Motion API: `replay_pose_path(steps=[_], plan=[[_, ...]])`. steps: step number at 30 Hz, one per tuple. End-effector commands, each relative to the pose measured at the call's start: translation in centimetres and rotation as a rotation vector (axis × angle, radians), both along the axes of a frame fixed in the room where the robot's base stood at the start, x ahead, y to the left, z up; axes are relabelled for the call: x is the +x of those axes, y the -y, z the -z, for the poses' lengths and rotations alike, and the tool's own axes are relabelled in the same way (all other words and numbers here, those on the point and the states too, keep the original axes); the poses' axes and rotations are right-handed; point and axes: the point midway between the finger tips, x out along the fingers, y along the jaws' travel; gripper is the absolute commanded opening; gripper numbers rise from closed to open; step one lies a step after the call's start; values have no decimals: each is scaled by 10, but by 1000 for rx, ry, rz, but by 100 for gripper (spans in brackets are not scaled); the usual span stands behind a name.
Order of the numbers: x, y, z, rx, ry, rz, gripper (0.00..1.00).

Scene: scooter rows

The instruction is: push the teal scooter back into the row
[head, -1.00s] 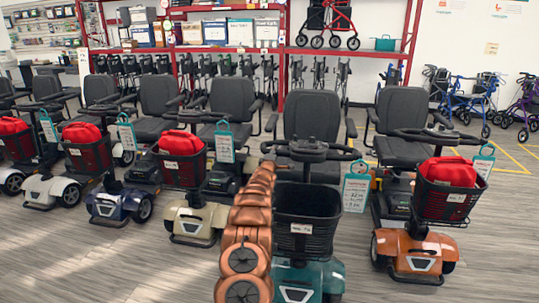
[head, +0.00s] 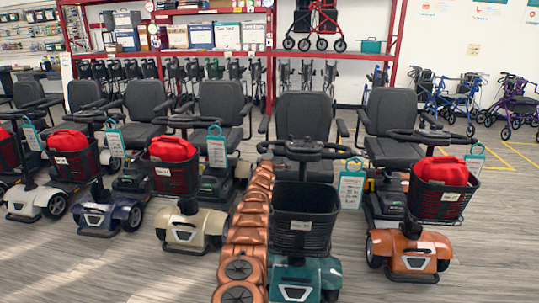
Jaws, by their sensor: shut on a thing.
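The teal scooter (head: 318,274) stands in front of me at the bottom middle, facing me, with an empty black basket (head: 304,219) and a dark grey seat. Its front is nearer to me than the fronts of its neighbours. The cream scooter (head: 190,228) is on its left and the orange scooter (head: 408,248) on its right. My copper arm runs up along the left side of its basket. My gripper (head: 268,161) is at the left end of its handlebar (head: 305,148), shut on it; the fingers are mostly hidden.
A white and teal price tag (head: 351,188) hangs between the teal and orange scooters. A blue scooter (head: 106,213) and others continue the row to the left. Red shelving (head: 268,105) with rollators stands behind. Open wood-look floor (head: 480,235) lies at the right.

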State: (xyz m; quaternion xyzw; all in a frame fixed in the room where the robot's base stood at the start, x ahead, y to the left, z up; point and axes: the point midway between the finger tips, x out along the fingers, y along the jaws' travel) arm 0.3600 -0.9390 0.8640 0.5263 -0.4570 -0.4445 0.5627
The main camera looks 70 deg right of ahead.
Motion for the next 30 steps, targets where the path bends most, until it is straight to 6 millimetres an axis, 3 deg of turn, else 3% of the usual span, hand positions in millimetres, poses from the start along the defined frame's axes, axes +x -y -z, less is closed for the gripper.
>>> replay_pose_path(steps=[15, 16, 23, 30], plan=[[-1, 1, 1, 1, 0, -1, 0], [-1, 1, 1, 1, 0, -1, 32], [-1, 1, 1, 0, 0, -1, 56], [-2, 2, 0, 0, 0, 1, 57]])
